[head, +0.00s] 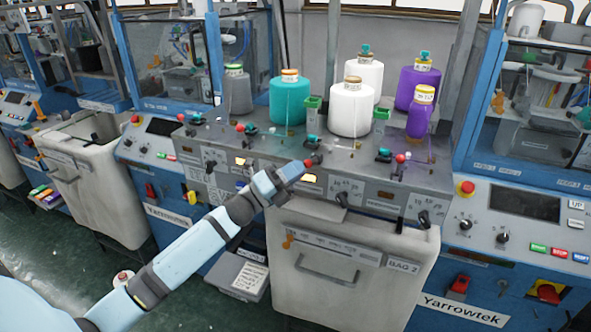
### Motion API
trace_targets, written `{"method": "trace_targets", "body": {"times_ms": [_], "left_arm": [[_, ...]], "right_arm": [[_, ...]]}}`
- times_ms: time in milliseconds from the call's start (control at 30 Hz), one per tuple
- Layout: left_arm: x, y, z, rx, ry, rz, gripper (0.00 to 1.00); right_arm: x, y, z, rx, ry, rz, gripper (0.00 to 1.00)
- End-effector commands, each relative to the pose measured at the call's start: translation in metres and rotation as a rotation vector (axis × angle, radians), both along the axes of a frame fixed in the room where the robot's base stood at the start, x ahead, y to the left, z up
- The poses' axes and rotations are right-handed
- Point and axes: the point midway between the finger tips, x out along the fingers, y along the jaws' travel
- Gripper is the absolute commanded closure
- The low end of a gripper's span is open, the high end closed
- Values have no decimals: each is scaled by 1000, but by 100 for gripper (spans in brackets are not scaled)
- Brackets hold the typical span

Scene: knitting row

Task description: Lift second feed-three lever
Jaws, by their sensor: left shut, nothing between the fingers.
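My left arm reaches up from the lower left. Its gripper (303,166) is shut and empty at the front edge of the grey feed panel (270,150). A small red knob (317,158) shows right at the fingertips; whether they touch it I cannot tell. More red-tipped feed levers stand along the panel: one (239,127) left of the gripper, one (181,117) at the far left, and one (401,158) to the right. The feed numbers are too small to read, so I cannot tell which is the second feed-three lever. My right gripper is not in view.
Yarn cones stand behind the levers: teal (289,103), white (350,112), purple (417,88) and others. A beige bin (335,270) marked "BAG 2" is below the panel. A control panel with a dark screen (525,203) is at right. A grey box (240,275) lies on the floor.

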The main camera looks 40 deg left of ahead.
Motion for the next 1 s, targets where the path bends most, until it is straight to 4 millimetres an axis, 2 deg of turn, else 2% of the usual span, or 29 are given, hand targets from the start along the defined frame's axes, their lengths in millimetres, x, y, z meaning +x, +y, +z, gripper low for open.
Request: {"method": "trace_targets", "body": {"times_ms": [500,1000], "left_arm": [[3,1,20,-17,69,-1,100],[23,5,52,-15,67,0,100]], "right_arm": [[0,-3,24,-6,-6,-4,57],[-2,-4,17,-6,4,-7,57]]}}
